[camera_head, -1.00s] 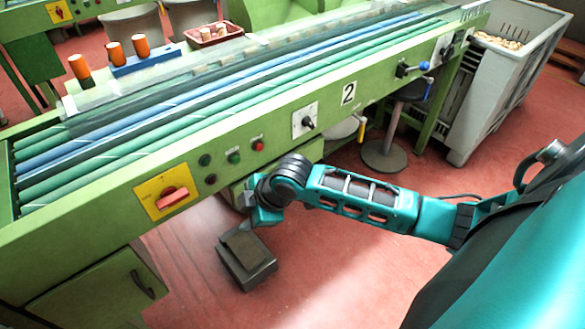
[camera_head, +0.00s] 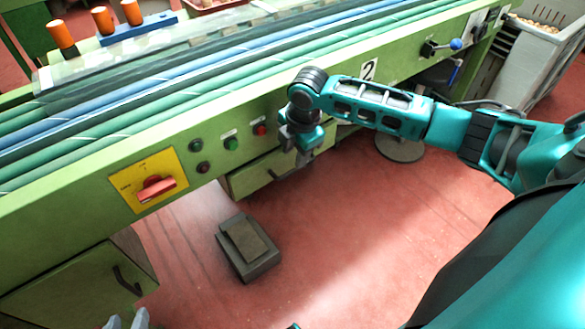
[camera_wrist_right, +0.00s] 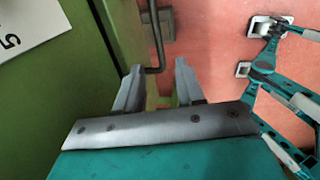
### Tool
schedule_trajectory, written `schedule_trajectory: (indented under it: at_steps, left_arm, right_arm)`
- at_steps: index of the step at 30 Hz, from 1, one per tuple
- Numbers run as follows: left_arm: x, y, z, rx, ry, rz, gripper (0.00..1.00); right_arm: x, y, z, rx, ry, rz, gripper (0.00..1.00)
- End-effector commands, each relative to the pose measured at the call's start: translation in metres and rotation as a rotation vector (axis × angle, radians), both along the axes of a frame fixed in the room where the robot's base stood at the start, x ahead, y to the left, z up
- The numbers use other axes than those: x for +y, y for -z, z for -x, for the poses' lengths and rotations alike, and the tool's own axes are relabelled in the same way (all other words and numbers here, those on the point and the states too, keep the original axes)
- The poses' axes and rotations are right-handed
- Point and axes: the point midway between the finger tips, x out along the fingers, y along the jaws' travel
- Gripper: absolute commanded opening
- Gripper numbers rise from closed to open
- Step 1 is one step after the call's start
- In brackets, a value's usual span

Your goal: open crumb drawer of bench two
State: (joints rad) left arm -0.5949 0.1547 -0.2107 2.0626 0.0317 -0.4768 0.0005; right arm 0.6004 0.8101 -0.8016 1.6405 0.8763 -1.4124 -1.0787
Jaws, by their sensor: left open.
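The crumb drawer (camera_head: 255,178) is a green box under the bench edge, below the coloured buttons. It looks closed. Its dark handle (camera_head: 272,173) is partly seen in the head view, beside my right gripper (camera_head: 302,158). In the right wrist view the thin bent handle (camera_wrist_right: 156,50) lies just ahead of the tips of my right gripper (camera_wrist_right: 157,68), in line with the gap between its fingers. The fingers are apart and empty; I cannot tell whether they touch the handle. My left gripper (camera_head: 127,321) shows only its fingertips at the bottom left edge.
The bench marked with a 2 plate (camera_head: 369,69) carries a red switch (camera_head: 155,188) and a blue-knobbed lever (camera_head: 455,44). A cupboard door with a handle (camera_head: 127,280) is at lower left. A dark foot pedal (camera_head: 247,248) stands on the red floor. A stool (camera_head: 400,148) is under the bench.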

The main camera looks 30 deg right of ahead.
Motion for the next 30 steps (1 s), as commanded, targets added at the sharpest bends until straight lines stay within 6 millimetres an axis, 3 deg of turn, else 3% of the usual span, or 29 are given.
schedule_trajectory:
  at_steps: [3,9,22,30]
  left_arm:
    - [-0.002,0.006,-0.001,-0.008,0.004,0.004,0.43]
    - [-0.002,0.014,-0.002,-0.009,0.004,0.005,0.43]
    - [-0.003,0.016,-0.002,-0.009,0.003,0.007,0.43]
    - [-0.004,0.016,-0.002,-0.008,-0.002,0.013,0.43]
  right_arm:
    - [0.001,0.028,-0.004,0.002,0.002,-0.002,0.38]
    - [0.001,0.054,-0.009,0.0,0.001,-0.001,0.38]
    - [0.002,0.063,-0.011,-0.001,0.0,-0.001,0.38]
    - [0.002,0.062,-0.011,-0.001,0.0,-0.001,0.13]
